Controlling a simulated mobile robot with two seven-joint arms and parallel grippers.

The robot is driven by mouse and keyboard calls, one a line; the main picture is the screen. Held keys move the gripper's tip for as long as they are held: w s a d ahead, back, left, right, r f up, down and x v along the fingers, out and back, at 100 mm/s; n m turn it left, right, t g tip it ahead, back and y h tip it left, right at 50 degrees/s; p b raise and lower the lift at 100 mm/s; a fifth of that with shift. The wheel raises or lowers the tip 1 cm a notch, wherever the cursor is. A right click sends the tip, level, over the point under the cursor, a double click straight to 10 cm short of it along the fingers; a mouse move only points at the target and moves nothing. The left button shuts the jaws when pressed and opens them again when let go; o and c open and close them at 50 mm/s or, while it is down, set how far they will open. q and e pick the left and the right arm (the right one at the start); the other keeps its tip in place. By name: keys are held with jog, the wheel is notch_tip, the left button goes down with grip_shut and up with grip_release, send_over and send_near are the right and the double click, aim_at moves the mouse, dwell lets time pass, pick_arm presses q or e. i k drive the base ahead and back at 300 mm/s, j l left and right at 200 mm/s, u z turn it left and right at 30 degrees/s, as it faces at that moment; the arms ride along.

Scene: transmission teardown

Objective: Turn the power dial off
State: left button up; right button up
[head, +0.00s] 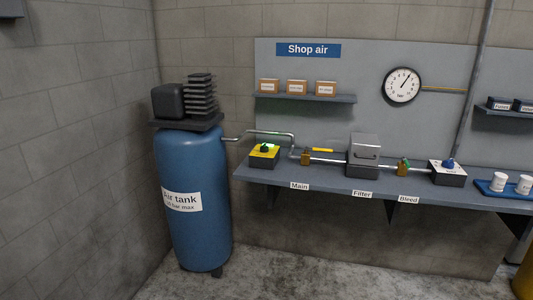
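Two boxes with knobs sit on the grey bench, and no legible label says which is the power dial. At the bench's left end is a dark box with a yellow top (264,157) and a dark knob with some green (265,148). Toward the right is a dark box with a white top (447,174) and a blue knob (449,163). The markings on both tops are too small to read. Neither of my grippers is in view.
A blue air tank (190,235) stands left of the bench (330,183). A pipe runs along the bench through a yellow-handled valve (321,150), a grey filter box (364,155) and a brass bleed valve (403,167). A blue tray (490,187) holds white cups. The floor in front is clear.

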aim_at(264, 148)
jog(key=i+u, duration=0.35)
jog(key=i+l+u, duration=0.45)
jog(key=i+u, duration=0.2)
